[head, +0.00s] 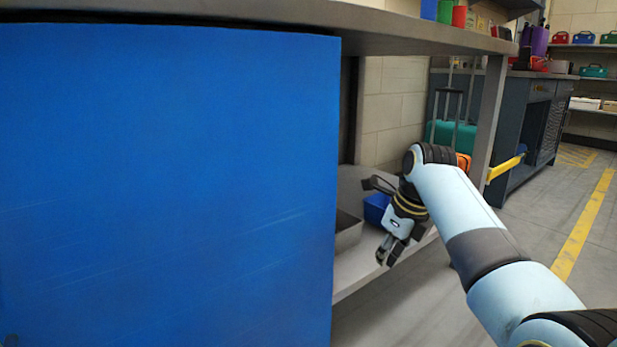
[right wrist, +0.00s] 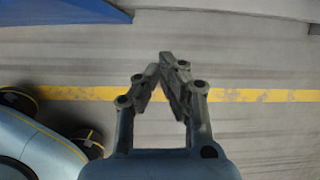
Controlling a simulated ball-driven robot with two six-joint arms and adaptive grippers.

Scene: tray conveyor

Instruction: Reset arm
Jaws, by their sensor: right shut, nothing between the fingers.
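My right gripper (head: 386,255) hangs at the end of my pale blue right arm, in front of the lower shelf of a workbench in the head view. In the right wrist view the two dark fingers of the right gripper (right wrist: 164,68) come together at their tips, with nothing held between them. A grey floor with a yellow line lies behind the fingers in that view. My left gripper and left arm are not in view.
A large blue panel (head: 165,180) fills the left of the head view. The workbench top (head: 400,38) runs above. A blue bin (head: 376,208) and a grey box (head: 347,231) sit on the lower shelf (head: 352,280). Open floor (head: 545,215) lies right.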

